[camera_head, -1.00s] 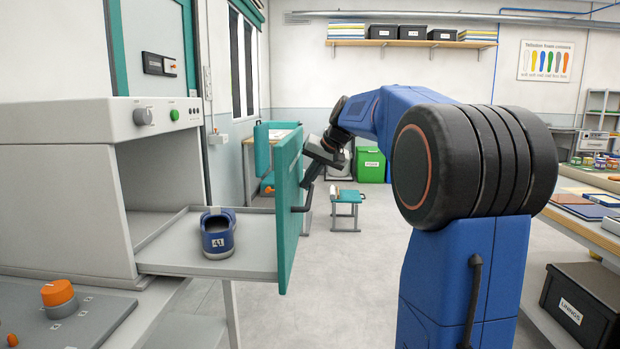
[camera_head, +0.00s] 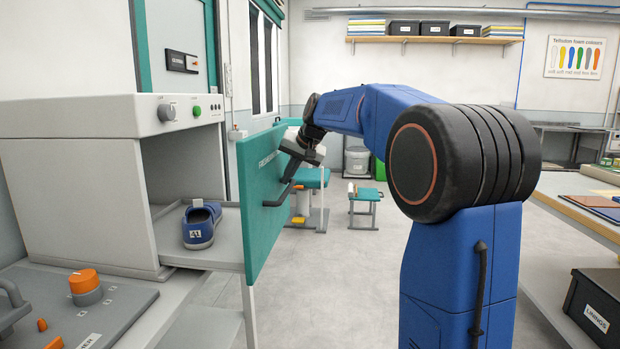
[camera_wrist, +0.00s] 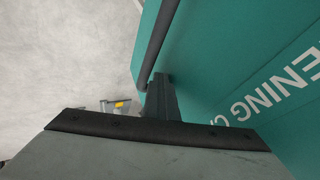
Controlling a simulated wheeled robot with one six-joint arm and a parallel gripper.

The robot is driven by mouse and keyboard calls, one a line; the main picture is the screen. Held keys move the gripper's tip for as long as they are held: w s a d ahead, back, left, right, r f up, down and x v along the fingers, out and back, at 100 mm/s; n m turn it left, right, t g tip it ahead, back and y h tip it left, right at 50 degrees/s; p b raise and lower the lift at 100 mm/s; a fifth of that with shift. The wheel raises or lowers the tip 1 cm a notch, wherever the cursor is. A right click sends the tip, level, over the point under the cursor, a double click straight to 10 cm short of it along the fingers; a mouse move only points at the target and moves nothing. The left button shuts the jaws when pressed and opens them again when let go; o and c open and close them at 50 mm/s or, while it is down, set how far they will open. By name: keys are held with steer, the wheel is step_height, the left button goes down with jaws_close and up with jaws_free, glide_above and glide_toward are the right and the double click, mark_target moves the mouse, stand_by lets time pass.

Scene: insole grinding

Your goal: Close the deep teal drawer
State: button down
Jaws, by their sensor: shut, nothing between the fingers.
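The deep teal drawer front (camera_head: 258,190) stands out from the grey cabinet (camera_head: 75,165), so the drawer is partly open. Its grey tray (camera_head: 226,245) holds a blue shoe (camera_head: 199,232) labelled 41. A dark bar handle (camera_head: 278,196) is on the outer face of the front. My gripper (camera_head: 290,182) is at that face, by the handle. In the wrist view, the shut, empty fingers of my gripper (camera_wrist: 161,95) are against or very close to the teal front (camera_wrist: 225,60), beside the handle bar (camera_wrist: 160,38). Exact contact is hard to tell.
A grey panel with an orange knob (camera_head: 85,283) is at the lower left. A small teal stool (camera_head: 364,193) stands behind my arm. A workbench (camera_head: 575,215) runs along the right, with a dark bin (camera_head: 597,308) below it. The floor between is clear.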

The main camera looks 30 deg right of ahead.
steer(key=w+a, duration=0.6)
steer(key=a, duration=0.4)
steer(key=w+a, duration=0.7)
steer(key=a, duration=0.3)
steer(key=shift+w, duration=0.3)
steer(key=shift+a+r, duration=0.15)
steer(key=v, duration=1)
steer(key=s+d+f+n, duration=0.1)
steer(key=s+d+f, duration=0.1)
steer(key=s, duration=0.7)
steer(key=s+d+f, duration=0.2)
steer(key=s+f, duration=0.2)
steer(key=s, duration=0.5)
steer(key=s+d+f+n+g+h, duration=0.1)
steer(key=s+d+f, duration=0.1)
steer(key=s, duration=0.8)
steer(key=shift+d+f+n, duration=0.25)
steer(key=shift+f+n, duration=0.05)
steer(key=shift+f, duration=0.3)
steer(key=s+d+f+n, duration=0.1)
steer(key=s+d+f, duration=0.1)
steer(key=s+f, duration=0.9)
steer(key=s+d+f+n+g+h, duration=0.1)
steer(key=s+f+n, duration=0.1)
steer(key=s+f, duration=0.9)
steer(key=s, duration=0.5)
steer(key=shift+s+d+f, duration=0.2)
steer(key=shift+d, duration=0.2)
